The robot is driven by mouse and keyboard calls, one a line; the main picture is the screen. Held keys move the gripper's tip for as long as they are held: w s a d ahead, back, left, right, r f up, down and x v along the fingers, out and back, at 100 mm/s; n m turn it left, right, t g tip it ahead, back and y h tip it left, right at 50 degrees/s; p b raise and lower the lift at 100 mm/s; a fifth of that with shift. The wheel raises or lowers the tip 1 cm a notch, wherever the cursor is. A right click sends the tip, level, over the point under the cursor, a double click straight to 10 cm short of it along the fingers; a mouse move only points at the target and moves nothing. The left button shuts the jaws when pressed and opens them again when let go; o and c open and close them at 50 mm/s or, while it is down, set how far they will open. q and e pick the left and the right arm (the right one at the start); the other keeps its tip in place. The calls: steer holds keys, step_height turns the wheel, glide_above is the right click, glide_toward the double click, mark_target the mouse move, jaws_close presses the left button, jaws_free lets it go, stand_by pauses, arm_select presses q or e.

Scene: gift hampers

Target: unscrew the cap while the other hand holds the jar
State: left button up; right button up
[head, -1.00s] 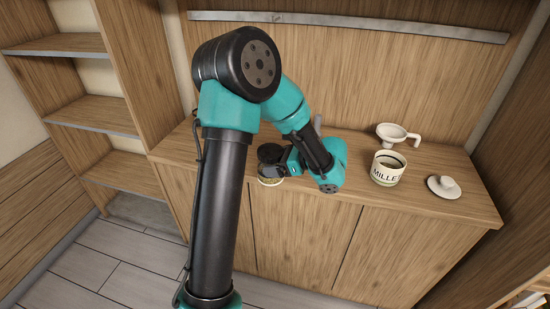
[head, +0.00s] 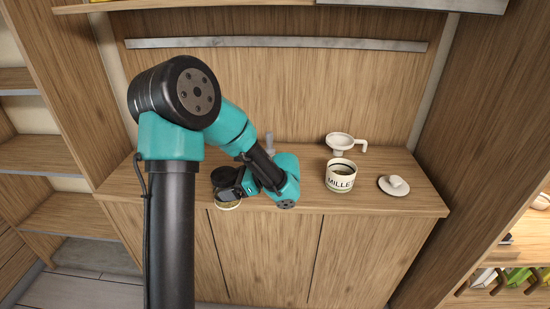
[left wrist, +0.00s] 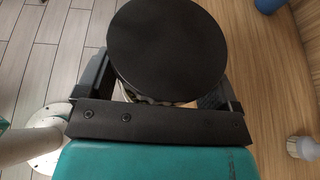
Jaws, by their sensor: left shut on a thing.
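A small jar (head: 228,205) with a pale band and greenish contents shows at the counter's front edge in the head view. Its wide round black cap (left wrist: 168,48) is on top and fills the upper middle of the left wrist view. My left gripper (head: 232,192) is shut on the jar, with a finger on each side below the cap. The cap hides most of the jar from the wrist camera. I cannot tell whether the jar rests on the counter or is held just off it. My right gripper is not in view.
On the wooden counter (head: 415,205), right of my left arm, stand a MILLET canister (head: 340,178), a white funnel (head: 340,141) and a white knobbed lid (head: 394,185). A grey upright object (head: 269,143) is partly hidden behind my arm. Shelves with bottles (head: 515,277) are at the lower right.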

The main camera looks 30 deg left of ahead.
arm_select(q)
steer(key=w+d+r+m+t, duration=1)
steer(key=w+r+m+t, duration=0.2)
steer(key=w+t, duration=0.15)
steer(key=d+r+m+t+h, duration=0.6)
steer(key=d+r+m+h, duration=0.5)
steer(key=d+r, duration=0.5)
steer(key=shift+w+d+r+m+h, duration=0.15)
steer(key=shift+w+m+h, duration=0.15)
steer(key=shift+h, duration=0.1)
steer(key=w+d+f, duration=0.2)
steer(key=d+f, duration=0.5)
steer(key=f, duration=0.4)
steer(key=w+d+f, duration=0.3)
steer(key=d+f, duration=0.4)
steer(key=f, duration=0.4)
steer(key=w+d+f, duration=0.3)
steer(key=d+f, duration=0.4)
steer(key=f, duration=0.3)
steer(key=shift+f, duration=0.4)
